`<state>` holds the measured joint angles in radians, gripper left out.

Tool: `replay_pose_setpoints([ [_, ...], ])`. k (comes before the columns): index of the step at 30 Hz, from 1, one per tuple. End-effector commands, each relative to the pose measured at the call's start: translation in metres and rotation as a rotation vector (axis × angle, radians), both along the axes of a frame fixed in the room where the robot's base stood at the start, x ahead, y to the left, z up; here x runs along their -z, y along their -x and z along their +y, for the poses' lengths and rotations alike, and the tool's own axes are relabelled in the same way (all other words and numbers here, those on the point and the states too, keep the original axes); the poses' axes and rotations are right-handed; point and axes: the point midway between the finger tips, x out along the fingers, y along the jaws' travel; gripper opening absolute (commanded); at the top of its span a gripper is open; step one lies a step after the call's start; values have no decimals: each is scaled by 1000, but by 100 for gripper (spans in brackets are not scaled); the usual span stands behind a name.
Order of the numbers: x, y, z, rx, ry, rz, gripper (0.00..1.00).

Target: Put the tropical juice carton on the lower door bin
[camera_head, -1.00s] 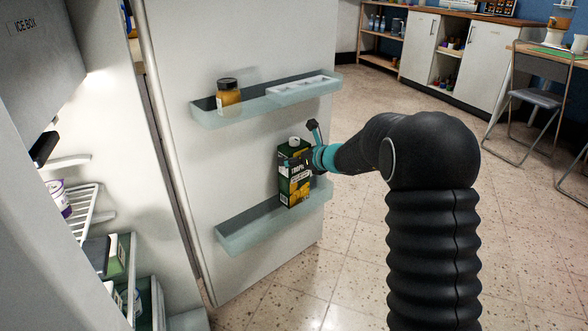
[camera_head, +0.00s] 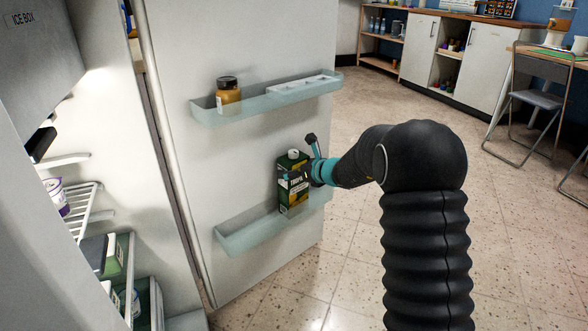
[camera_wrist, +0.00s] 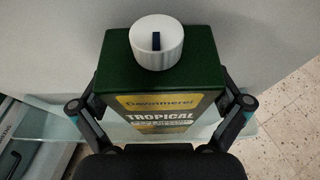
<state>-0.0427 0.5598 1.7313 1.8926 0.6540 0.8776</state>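The tropical juice carton (camera_head: 293,184) is dark green with a yellow label and a white cap. It stands upright at the lower door bin (camera_head: 250,232), its base at or just inside the bin's front wall; I cannot tell whether it rests on the bin's floor. In the wrist view the carton (camera_wrist: 160,85) fills the middle, cap toward the top. My gripper (camera_wrist: 160,112) has one finger along each side of the carton, closed around it.
The upper door bin (camera_head: 270,101) holds a jar (camera_head: 228,95) and a white egg tray (camera_head: 300,85). The open fridge interior with shelves (camera_head: 85,212) is at the left. The left part of the lower bin is empty. Open floor lies right of the door.

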Motion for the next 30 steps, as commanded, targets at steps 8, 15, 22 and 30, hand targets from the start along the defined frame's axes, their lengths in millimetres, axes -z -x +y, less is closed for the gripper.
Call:
replay_pose_setpoints([
  [8,-5,0,0,0,0,0,100],
  [15,-19,27,-25,3,-1,-1,100],
  [22,-36,59,-53,2,-1,-1,100],
  [30,-47,81,-71,1,0,0,100],
])
